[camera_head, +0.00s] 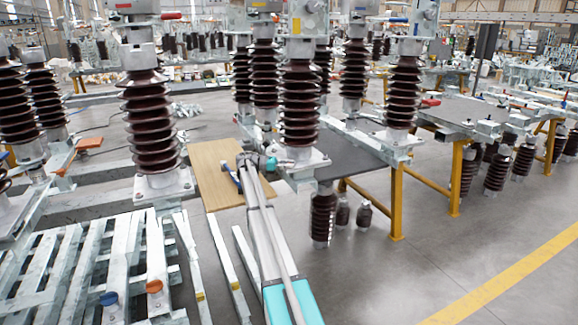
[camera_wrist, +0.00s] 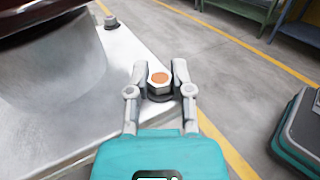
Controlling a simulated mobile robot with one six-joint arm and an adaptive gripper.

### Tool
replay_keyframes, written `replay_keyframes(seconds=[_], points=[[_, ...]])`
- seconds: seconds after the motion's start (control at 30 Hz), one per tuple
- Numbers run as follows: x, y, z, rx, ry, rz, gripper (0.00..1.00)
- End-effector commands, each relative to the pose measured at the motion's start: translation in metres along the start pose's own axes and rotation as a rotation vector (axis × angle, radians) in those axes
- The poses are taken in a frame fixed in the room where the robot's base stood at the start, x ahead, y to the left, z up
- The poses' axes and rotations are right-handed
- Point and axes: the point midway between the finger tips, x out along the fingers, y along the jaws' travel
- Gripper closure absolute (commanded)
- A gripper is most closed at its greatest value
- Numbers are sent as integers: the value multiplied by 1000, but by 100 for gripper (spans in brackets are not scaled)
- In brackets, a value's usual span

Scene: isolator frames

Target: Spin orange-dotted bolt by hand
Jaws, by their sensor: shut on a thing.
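The orange-dotted bolt (camera_wrist: 159,79) shows in the wrist view as a hex head with an orange top, at the corner of a pale metal base plate (camera_wrist: 112,95). My gripper (camera_wrist: 160,76) has its two fingers on the left and right sides of the bolt head and is shut on it. The bolt stands upright on the plate. In the head view my gripper (camera_head: 287,163) is at the base plate (camera_head: 306,168) under a brown ribbed insulator (camera_head: 300,100). The bolt is too small to make out there.
Another bolt (camera_wrist: 110,22) sits at the plate's far corner. A brown board (camera_head: 210,170) lies left of my arm. Several ribbed insulators stand around, and a dark table (camera_head: 350,150) with yellow legs is behind. Clear grey floor (camera_head: 430,260) lies to the right.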

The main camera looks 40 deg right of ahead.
Motion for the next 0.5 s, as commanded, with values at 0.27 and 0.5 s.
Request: replay_keyframes(seconds=[0.27,0.5], points=[[-1,3,1,1,-2,-85,100],[0,2,1,1,-3,-98,100]])
